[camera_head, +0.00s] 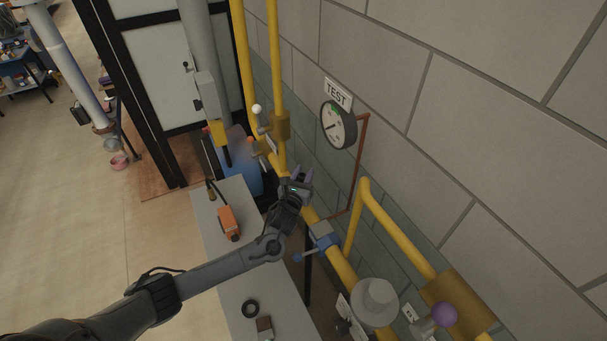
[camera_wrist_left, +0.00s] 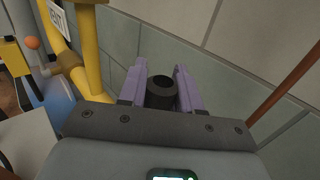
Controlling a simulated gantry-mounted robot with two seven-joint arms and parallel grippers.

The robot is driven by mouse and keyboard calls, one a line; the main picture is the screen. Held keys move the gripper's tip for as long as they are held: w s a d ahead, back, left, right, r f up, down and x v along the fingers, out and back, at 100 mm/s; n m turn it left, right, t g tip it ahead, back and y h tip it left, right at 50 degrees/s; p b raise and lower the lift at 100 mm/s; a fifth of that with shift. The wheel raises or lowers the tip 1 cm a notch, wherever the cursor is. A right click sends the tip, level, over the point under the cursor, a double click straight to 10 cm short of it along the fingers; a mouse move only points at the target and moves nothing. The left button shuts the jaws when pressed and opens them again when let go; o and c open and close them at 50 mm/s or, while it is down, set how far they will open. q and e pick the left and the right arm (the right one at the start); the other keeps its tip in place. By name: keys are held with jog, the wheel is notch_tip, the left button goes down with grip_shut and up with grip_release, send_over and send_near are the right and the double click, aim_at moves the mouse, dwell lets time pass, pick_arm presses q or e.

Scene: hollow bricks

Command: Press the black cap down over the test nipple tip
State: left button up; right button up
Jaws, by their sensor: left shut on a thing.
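My left gripper (camera_head: 301,177) reaches in beside the yellow pipe along the wall. In the left wrist view its two purple fingers are shut on the black cap (camera_wrist_left: 161,93), a short dark cylinder with a round hole in its upper end. In the head view the gripper hides the cap. I cannot make out the test nipple tip in either view, so its relation to the cap cannot be told. My right gripper is not in view.
A round gauge (camera_head: 338,124) under a TEST sign (camera_head: 337,93) hangs on the block wall. A blue valve (camera_head: 323,236) sits on the yellow pipe (camera_head: 342,266) close by. A grey bench (camera_head: 248,283) bears an orange device (camera_head: 228,223) and a black ring (camera_head: 250,309).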

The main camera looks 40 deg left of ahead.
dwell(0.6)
pick_arm(q)
jog(key=shift+f, duration=0.35)
dwell(0.4)
jog(key=shift+f+b, duration=0.65)
jog(key=shift+f, duration=0.4)
jog(key=shift+f+b, duration=0.55)
jog(key=shift+f, duration=0.3)
jog(key=o, duration=1.1)
jog(key=v, duration=1)
jog(key=shift+s, duration=0.4)
